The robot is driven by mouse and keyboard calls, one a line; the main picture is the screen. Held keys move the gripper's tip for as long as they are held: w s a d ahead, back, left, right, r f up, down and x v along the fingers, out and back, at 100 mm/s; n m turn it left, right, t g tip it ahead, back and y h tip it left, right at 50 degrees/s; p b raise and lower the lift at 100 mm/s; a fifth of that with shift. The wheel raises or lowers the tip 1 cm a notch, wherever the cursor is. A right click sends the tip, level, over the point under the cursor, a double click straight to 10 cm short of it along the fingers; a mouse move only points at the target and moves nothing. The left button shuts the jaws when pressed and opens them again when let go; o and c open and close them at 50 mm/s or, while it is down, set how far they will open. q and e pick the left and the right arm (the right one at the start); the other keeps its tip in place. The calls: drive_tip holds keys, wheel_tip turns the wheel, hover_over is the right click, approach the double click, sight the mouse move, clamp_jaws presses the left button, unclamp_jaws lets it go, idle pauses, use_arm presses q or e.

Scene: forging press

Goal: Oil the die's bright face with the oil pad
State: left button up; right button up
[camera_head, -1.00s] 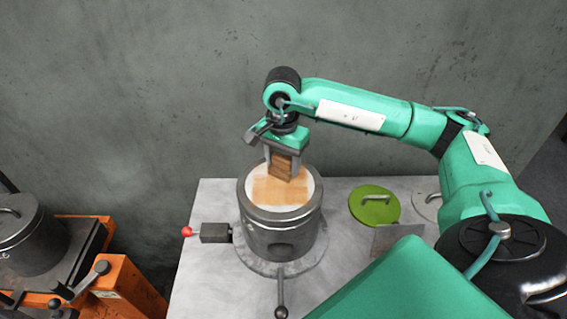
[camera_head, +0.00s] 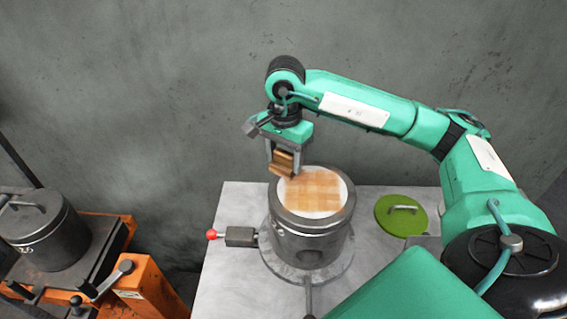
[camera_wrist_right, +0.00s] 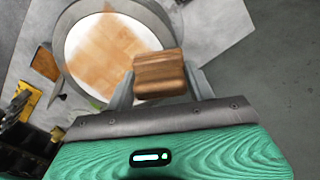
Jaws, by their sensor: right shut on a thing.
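The die (camera_head: 309,237) is a dark grey cylinder standing on the pale table. Its round white face carries a wide amber-brown oil patch (camera_head: 312,192), with white left around the rim; the face also shows in the right wrist view (camera_wrist_right: 105,55). My right gripper (camera_head: 282,170) is shut on the oil pad (camera_head: 283,162), a brown wooden-looking block that also shows in the right wrist view (camera_wrist_right: 159,74). The pad is at the far left edge of the die and looks raised above the face. My left gripper is not in view.
A red-knobbed lever (camera_head: 212,234) sticks out left of the die. A green lid with a handle (camera_head: 401,214) lies on the table to the right. At the left, a dark lidded pot (camera_head: 42,232) stands on an orange-framed bench (camera_head: 150,285). A grey wall is behind.

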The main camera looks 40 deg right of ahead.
drive_tip(key=shift+s+d+r+p, duration=0.1)
drive_tip(key=shift+r+p, duration=0.05)
drive_tip(key=shift+r, duration=0.35)
drive_tip(key=shift+s+d+r+p, duration=0.1)
drive_tip(key=shift+r+p, duration=0.05)
drive_tip(key=shift+r, duration=0.7)
drive_tip(key=shift+w+a+r+p, duration=0.1)
drive_tip(key=shift+r+p, duration=0.15)
drive_tip(key=shift+r, duration=0.1)
drive_tip(key=shift+w+a+r+p, duration=0.1)
drive_tip(key=shift+r+p, duration=0.15)
drive_tip(key=shift+r, duration=0.1)
drive_tip(key=shift+s+d+r, duration=0.1)
drive_tip(key=shift+d+r, duration=0.05)
drive_tip(key=shift+r, duration=0.45)
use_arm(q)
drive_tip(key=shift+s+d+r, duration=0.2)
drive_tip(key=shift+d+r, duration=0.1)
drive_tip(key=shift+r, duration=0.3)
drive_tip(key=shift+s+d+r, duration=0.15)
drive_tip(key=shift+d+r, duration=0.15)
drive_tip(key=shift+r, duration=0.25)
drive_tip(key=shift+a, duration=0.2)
